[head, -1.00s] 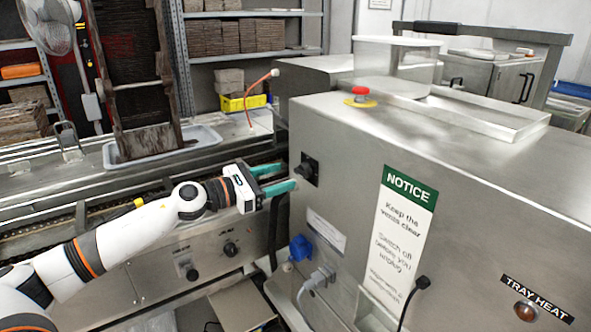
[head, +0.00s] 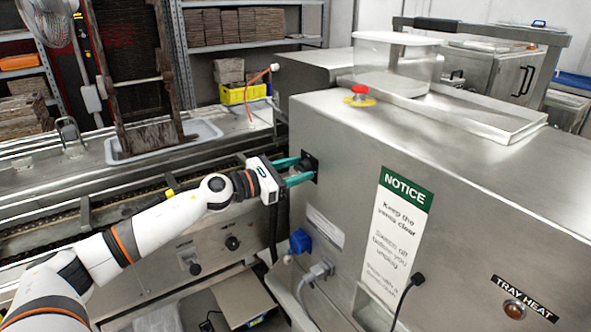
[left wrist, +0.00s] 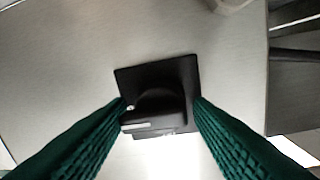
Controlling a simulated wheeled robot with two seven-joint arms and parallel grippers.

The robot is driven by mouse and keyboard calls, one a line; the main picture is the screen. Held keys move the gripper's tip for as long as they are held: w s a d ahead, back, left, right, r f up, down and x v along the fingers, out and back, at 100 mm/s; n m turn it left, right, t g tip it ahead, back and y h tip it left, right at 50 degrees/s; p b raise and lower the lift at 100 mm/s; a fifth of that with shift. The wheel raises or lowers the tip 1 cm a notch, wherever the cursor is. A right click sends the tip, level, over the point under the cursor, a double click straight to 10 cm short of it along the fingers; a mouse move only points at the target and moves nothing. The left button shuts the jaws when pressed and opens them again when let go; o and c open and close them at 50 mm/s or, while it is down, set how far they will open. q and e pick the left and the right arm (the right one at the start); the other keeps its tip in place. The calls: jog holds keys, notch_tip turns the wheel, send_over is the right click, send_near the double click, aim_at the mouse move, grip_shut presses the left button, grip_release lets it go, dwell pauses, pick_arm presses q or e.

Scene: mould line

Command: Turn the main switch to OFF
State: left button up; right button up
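The main switch (head: 309,167) is a black rotary knob on a square black plate, on the left end face of the steel cabinet. In the left wrist view the switch (left wrist: 158,100) lies straight ahead, its knob between my fingers, with a pale mark at its lower left. My left gripper (head: 301,170) has its two green fingers apart, reaching to the switch, one on each side of the knob. In the wrist view the gripper (left wrist: 160,103) looks open; contact with the knob cannot be made out. My right gripper is not in view.
A red emergency button (head: 360,94) sits on the cabinet top (head: 330,104). Below the switch are a blue plug (head: 299,241) and a grey plug (head: 318,271) with cables. A notice sign (head: 396,225) is on the front. The conveyor (head: 100,209) lies under my left arm.

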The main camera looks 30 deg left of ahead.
pick_arm(q)
jog(key=shift+r, duration=0.1)
jog(key=c, duration=0.5)
jog(key=shift+r, duration=0.1)
jog(key=n, duration=0.4)
jog(key=shift+a, duration=0.15)
jog(key=n+p, duration=0.1)
jog(key=n, duration=0.3)
jog(key=shift+n+t, duration=0.3)
jog(key=shift+t, duration=0.1)
jog(key=n+p, duration=0.2)
jog(key=n, duration=0.3)
jog(key=shift+n+y, duration=0.3)
jog(key=shift+n, duration=0.1)
jog(key=n, duration=0.1)
jog(key=n+p, duration=0.1)
jog(key=n, duration=0.1)
jog(key=shift+f, duration=0.3)
jog(key=shift+f+n+p, duration=0.1)
jog(key=shift+n+p, duration=0.25)
jog(key=shift+n, duration=0.15)
jog(key=shift+f+n, duration=0.15)
jog(key=shift+n, duration=0.15)
